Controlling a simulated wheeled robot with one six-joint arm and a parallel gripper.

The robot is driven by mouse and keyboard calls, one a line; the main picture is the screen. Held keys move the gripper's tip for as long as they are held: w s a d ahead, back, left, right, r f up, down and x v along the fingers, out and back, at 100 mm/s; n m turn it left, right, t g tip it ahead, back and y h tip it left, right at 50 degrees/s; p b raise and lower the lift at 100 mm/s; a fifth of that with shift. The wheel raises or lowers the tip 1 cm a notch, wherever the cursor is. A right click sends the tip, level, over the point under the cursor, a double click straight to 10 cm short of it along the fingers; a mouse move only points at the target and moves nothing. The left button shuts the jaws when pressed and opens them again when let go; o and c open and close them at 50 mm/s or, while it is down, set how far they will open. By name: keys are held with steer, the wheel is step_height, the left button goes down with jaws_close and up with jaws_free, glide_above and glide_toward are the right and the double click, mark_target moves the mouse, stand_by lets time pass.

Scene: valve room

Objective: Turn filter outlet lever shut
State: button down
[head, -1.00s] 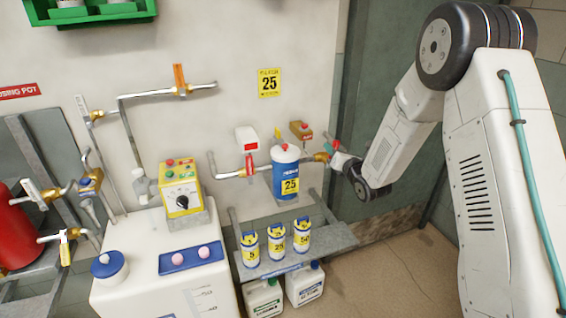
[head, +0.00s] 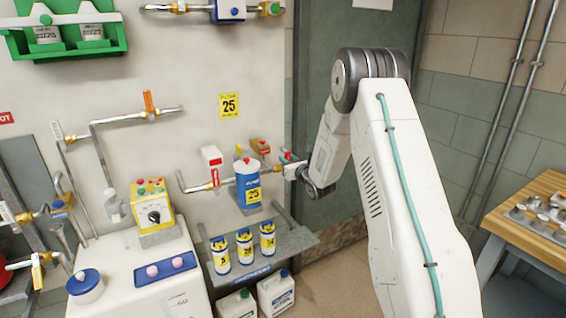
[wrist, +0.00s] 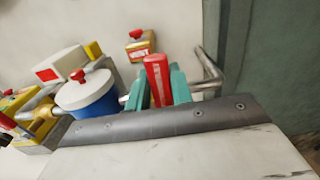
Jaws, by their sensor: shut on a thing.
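The blue filter housing (head: 248,188) with a white lid and a yellow "25" label hangs on the wall pipe; it also shows at the left in the wrist view (wrist: 92,100). On the pipe to its right is the red outlet lever (wrist: 157,78). My gripper (wrist: 160,88) is shut on this lever, with one teal finger on each side. In the wrist view the lever stands upright, and the pipe shows on both sides of it. Its exact angle to the pipe is hard to judge. In the head view my gripper (head: 289,163) largely hides the lever.
A red lever (head: 214,176) with a white-and-red box (head: 211,156) is on the pipe left of the filter. Below is a grey shelf (head: 297,239) with several small canisters. A wooden bench (head: 528,220) stands at the right. Floor between shelf and bench looks clear.

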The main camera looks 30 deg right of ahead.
steer(key=shift+w+a+r, duration=0.1)
steer(key=shift+a+r, duration=0.05)
steer(key=shift+a, duration=0.1)
steer(key=c, duration=1.3)
jaws_free()
steer(key=shift+w+a, duration=0.1)
steer(key=shift+o, duration=0.2)
steer(key=shift+s, duration=0.25)
steer(key=s, duration=0.7)
steer(key=shift+s, duration=0.15)
